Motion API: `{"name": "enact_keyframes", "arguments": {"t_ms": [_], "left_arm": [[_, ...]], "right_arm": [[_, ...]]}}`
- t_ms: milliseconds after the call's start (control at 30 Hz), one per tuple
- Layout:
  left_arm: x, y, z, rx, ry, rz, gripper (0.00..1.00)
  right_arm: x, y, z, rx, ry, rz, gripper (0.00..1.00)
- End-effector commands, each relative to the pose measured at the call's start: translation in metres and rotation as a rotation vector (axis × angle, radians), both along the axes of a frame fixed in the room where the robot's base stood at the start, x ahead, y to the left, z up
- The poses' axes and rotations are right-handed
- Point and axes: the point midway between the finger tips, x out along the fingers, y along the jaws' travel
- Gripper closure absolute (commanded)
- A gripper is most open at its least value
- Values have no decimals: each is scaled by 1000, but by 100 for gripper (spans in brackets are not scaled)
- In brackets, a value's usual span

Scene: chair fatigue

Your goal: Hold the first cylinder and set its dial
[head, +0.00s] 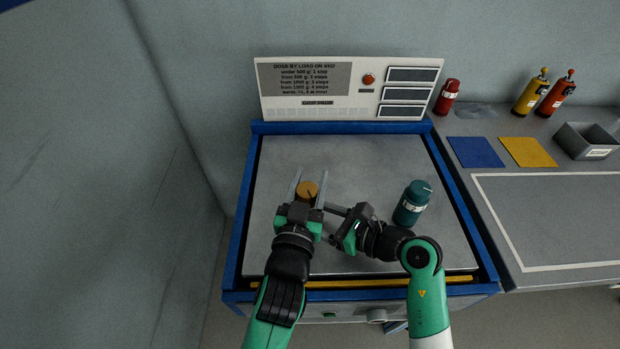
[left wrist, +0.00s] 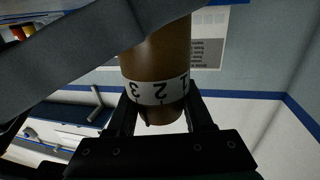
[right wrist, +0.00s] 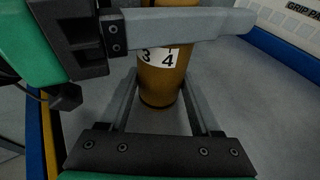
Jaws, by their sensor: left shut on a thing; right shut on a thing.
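The orange-brown cylinder (head: 307,190) appears upright on or just above the grey plate, its top showing a dark line. Its white number band shows 3, 2 and 1 inverted in the left wrist view (left wrist: 160,90), and 3 and 4 in the right wrist view (right wrist: 162,58). My left gripper (head: 309,173) is shut on the cylinder, one finger on each side. My right gripper (head: 327,222) comes from the right and is shut on the same cylinder. A left finger crosses in front of it in the right wrist view and hides part of it.
A teal cylinder (head: 412,204) stands to the right on the blue-rimmed plate (head: 350,160). A panel (head: 305,82) with dose text and a red button stands behind. On the right table are a red cylinder (head: 447,97), coloured pads and a grey bin (head: 588,141).

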Motion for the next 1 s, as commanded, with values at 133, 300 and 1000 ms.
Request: {"name": "enact_keyframes", "arguments": {"t_ms": [133,300,1000], "left_arm": [[0,0,0,0,0,0,100],[0,-1,-1,3,4,21,100],[-1,14,-2,3,4,477,100]], "right_arm": [[0,0,0,0,0,0,67],[0,0,0,0,0,0,67],[0,0,0,1,0,1,67]]}}
